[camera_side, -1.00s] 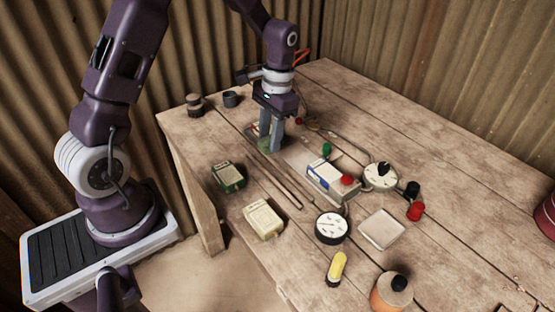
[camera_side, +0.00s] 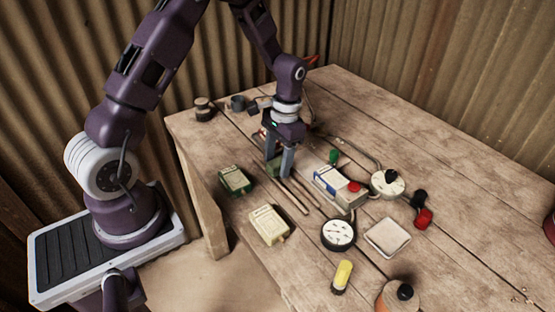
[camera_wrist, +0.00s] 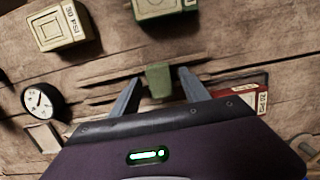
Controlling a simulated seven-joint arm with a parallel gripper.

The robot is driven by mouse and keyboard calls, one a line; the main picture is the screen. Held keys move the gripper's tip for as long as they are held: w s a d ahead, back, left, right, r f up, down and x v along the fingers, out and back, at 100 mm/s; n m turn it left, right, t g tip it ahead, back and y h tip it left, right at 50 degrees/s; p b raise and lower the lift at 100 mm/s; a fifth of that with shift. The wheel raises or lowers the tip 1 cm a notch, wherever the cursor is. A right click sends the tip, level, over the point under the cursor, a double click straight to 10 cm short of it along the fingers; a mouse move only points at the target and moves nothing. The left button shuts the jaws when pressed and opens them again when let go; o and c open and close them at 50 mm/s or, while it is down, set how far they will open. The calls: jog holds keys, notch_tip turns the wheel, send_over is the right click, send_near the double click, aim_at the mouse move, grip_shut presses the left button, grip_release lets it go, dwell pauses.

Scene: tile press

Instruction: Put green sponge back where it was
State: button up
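The green sponge (camera_wrist: 158,81) is a small block between my fingertips in the wrist view. In the side view it shows as a green patch (camera_side: 274,167) at the fingers, partly covered by them. My gripper (camera_side: 279,172) points down, low over the table beside the dark rails. I cannot tell whether the sponge touches the table.
A dark green box (camera_side: 234,180) and a cream box (camera_side: 268,225) stand left and in front. Two thin rails (camera_side: 297,197) lie near the gripper. A white-blue box (camera_side: 338,187) with a red button, a gauge (camera_side: 338,234) and a square dish (camera_side: 388,237) stand to the right.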

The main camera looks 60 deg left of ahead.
jog(key=shift+r, duration=0.1)
notch_tip(320, 180, up, 12)
jog(key=w, duration=0.2)
jog(key=s+d+r+t, duration=0.4)
jog(key=s+d+r, duration=0.2)
jog(key=s+r, duration=0.5)
jog(key=s+d+r+t, duration=0.1)
jog(key=s+d+t, duration=0.2)
jog(key=s, duration=0.8)
jog(key=shift+s+d+r, duration=0.3)
jog(key=shift+d+r, duration=0.05)
